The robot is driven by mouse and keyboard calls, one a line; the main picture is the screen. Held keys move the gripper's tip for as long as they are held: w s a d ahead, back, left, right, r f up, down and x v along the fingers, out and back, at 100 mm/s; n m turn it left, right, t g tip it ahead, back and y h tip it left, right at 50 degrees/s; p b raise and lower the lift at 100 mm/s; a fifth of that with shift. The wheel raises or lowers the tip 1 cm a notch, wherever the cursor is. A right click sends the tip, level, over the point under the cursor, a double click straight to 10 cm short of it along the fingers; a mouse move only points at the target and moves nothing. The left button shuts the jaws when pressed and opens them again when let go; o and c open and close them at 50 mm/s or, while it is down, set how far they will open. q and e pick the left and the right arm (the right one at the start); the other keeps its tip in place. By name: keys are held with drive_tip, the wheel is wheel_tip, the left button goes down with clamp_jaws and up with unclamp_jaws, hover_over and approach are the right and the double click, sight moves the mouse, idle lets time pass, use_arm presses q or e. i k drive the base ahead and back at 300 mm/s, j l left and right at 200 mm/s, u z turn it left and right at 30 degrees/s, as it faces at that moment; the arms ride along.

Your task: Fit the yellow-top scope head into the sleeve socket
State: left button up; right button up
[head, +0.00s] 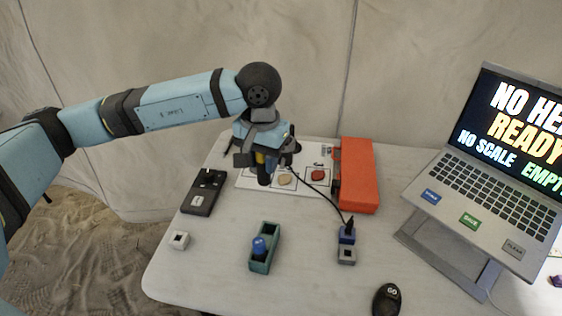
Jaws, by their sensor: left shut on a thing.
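My left gripper (264,172) hangs over the back of the white table, above a printed sheet. It is shut on a small piece with a yellow part (260,158), which looks like the yellow-top scope head; the fingers hide most of it. A small white block with a dark square opening (179,240) stands at the table's left. A grey block (346,255) lies at the front of a blue block (347,233) that has a black cable. I cannot tell which of these is the sleeve socket. My right gripper is not in view.
A green tray (262,268) holds a blue-topped piece (259,246). A black device (204,191) lies at the left. The printed sheet (308,185) bears a red piece (318,174). An orange box (358,176), a laptop (494,150) and a black GO button (387,300) are right.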

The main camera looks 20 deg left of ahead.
sight(286, 160)
drive_tip(key=k, duration=0.85)
drive_tip(key=k+z, duration=0.1)
drive_tip(key=z, duration=0.25)
drive_tip(key=k+z, duration=0.1)
drive_tip(key=z, duration=0.25)
drive_tip(key=k+z, duration=0.1)
drive_tip(key=z, duration=0.3)
drive_tip(key=i+j, duration=0.1)
drive_tip(key=j, duration=0.35)
drive_tip(key=i+j, duration=0.1)
drive_tip(key=j, duration=0.35)
drive_tip(key=i+j+z, duration=0.1)
drive_tip(key=j, duration=0.35)
drive_tip(key=i+j, duration=0.15)
drive_tip(key=j, duration=0.3)
